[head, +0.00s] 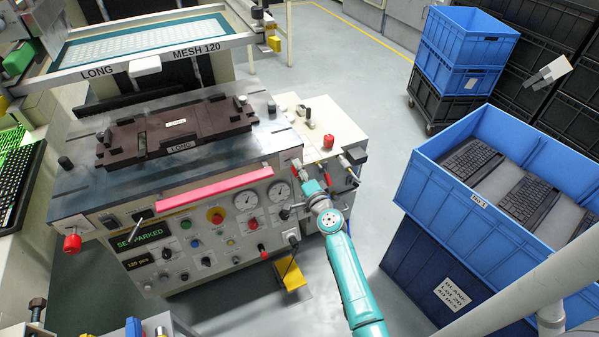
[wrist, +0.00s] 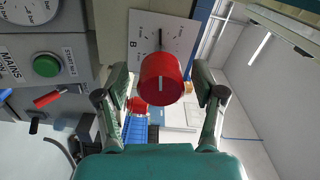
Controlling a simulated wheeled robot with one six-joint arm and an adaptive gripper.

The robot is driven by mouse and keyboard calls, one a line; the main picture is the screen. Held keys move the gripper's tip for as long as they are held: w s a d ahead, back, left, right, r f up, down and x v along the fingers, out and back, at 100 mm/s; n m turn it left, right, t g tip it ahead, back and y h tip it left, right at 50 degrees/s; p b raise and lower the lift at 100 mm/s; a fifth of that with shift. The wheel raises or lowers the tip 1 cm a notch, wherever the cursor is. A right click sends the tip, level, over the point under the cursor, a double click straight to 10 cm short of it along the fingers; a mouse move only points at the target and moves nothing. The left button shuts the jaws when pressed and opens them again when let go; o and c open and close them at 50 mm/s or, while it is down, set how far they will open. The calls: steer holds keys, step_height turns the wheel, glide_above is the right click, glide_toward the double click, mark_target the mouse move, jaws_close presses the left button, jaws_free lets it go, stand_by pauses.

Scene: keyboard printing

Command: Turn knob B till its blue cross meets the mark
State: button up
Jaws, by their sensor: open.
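A red knob (wrist: 162,82) with a white line on its face stands out from a white dial plate (wrist: 143,38) in the wrist view. The plate bears a letter B, small scale marks and a dark line above the knob. I make out no blue cross; it may be hidden or too small to see. My gripper (wrist: 162,92) is open, with one finger on each side of the knob and a visible gap at both sides. In the head view my gripper (head: 315,190) is at the machine's right front corner, where the knob is hard to tell apart.
The printing machine's front panel (head: 185,232) carries gauges, buttons and switches left of my gripper. A green button (wrist: 46,65) and a red lever (wrist: 47,99) lie left in the wrist view. A blue crate (head: 440,205) of keyboards stands right. Grey floor (head: 375,170) is clear between.

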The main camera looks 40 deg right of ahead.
steer(key=v, duration=1.2)
stand_by(0.5)
steer(key=s+a+f+n+g+y, duration=0.15)
steer(key=s+a+n, duration=0.25)
steer(key=s+a, duration=0.5)
steer(key=s+a+f+n+g, duration=0.15)
steer(key=s+a+n, duration=0.25)
steer(key=s+a, duration=0.5)
steer(key=s+a+r+n+y, duration=0.1)
steer(key=s+r+n, duration=0.4)
steer(key=s, duration=0.5)
steer(key=s+a+r+n+y, duration=0.2)
steer(key=s+a+r+n, duration=0.2)
steer(key=s, duration=0.6)
step_height(320, 180, up, 3)
steer(key=shift+f+n, duration=0.1)
steer(key=shift+n, duration=0.8)
